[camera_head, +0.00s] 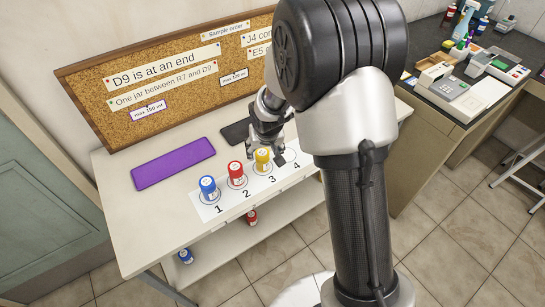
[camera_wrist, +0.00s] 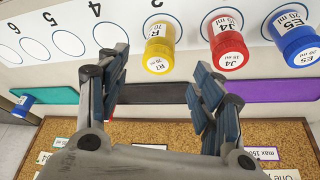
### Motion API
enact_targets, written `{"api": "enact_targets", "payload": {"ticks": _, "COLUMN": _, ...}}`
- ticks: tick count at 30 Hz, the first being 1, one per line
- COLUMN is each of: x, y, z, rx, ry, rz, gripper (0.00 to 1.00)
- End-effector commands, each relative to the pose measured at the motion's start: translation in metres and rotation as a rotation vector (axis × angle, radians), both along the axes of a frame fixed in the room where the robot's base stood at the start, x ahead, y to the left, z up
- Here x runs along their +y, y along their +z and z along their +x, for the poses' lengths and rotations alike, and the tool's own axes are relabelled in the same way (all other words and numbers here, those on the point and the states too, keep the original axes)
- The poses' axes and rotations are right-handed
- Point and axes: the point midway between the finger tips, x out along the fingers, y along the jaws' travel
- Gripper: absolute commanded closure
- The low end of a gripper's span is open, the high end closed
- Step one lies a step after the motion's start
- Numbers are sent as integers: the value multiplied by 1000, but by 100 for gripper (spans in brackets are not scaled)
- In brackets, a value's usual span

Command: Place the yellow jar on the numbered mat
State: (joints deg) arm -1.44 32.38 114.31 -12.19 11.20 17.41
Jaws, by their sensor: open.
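The yellow jar (camera_head: 262,157), labelled R7 in the wrist view (camera_wrist: 159,60), stands upright on the white numbered mat (camera_head: 229,202) at the circle marked 3. A blue jar (camera_head: 208,184) stands at 1 and a red jar (camera_head: 236,170) at 2. In the wrist view the blue jar (camera_wrist: 297,50) reads E5 and the red jar (camera_wrist: 228,62) reads J4. Circles 4, 5 and 6 are empty there. My gripper (camera_wrist: 163,78) is open and empty; the yellow jar shows beyond the gap between its fingers. In the head view my gripper (camera_head: 266,148) is just behind that jar.
A purple pad (camera_head: 173,163) and a black pad (camera_head: 236,132) lie behind the mat, with a teal pad (camera_wrist: 50,106) beyond. A corkboard (camera_head: 165,85) with notes stands at the back. Red (camera_head: 251,217) and blue (camera_head: 185,256) jars are on the lower shelf.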

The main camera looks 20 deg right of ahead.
Motion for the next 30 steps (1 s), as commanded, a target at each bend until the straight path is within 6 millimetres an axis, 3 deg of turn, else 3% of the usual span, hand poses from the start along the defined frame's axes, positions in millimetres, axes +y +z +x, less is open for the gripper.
{"api": "enact_targets", "payload": {"ticks": 5, "x": -5, "y": 60, "z": -23, "rx": -16, "ry": -1, "rz": -13, "gripper": 40}}
{"api": "enact_targets", "payload": {"ticks": 9, "x": -10, "y": 125, "z": -71, "rx": -20, "ry": 0, "rz": -24, "gripper": 40}}
{"api": "enact_targets", "payload": {"ticks": 15, "x": -13, "y": 191, "z": -159, "rx": -20, "ry": 14, "rz": -27, "gripper": 40}}
{"api": "enact_targets", "payload": {"ticks": 19, "x": -11, "y": 215, "z": -219, "rx": -20, "ry": 31, "rz": -20, "gripper": 40}}
{"api": "enact_targets", "payload": {"ticks": 24, "x": -7, "y": 224, "z": -281, "rx": -19, "ry": 56, "rz": -8, "gripper": 40}}
{"api": "enact_targets", "payload": {"ticks": 30, "x": -4, "y": 223, "z": -313, "rx": -17, "ry": 74, "rz": 0, "gripper": 40}}
